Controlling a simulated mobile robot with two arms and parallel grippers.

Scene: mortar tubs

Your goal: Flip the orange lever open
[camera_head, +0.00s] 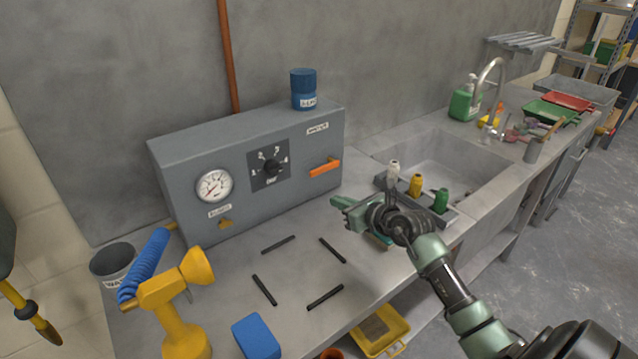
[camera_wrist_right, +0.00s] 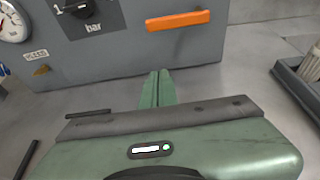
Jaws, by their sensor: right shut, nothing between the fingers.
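The orange lever (camera_head: 325,167) is on the front of a grey control box (camera_head: 190,163), right of the black dial. It lies nearly level, its handle pointing left and slightly down in the head view. In the right wrist view the lever (camera_wrist_right: 178,21) is a level orange bar above the fingertips. My right gripper (camera_head: 338,203) is in front of the box, below and slightly right of the lever, apart from it. Its green fingers (camera_wrist_right: 158,88) are shut together with nothing between them. My left gripper does not show.
A gauge (camera_head: 215,186) and dial (camera_head: 269,168) are on the box; a blue can (camera_head: 303,89) stands on top. Several black bars lie on the bench before it. A tray with bottles (camera_head: 416,185) stands near the sink (camera_head: 440,163). A yellow sprayer (camera_head: 175,300) stands front left.

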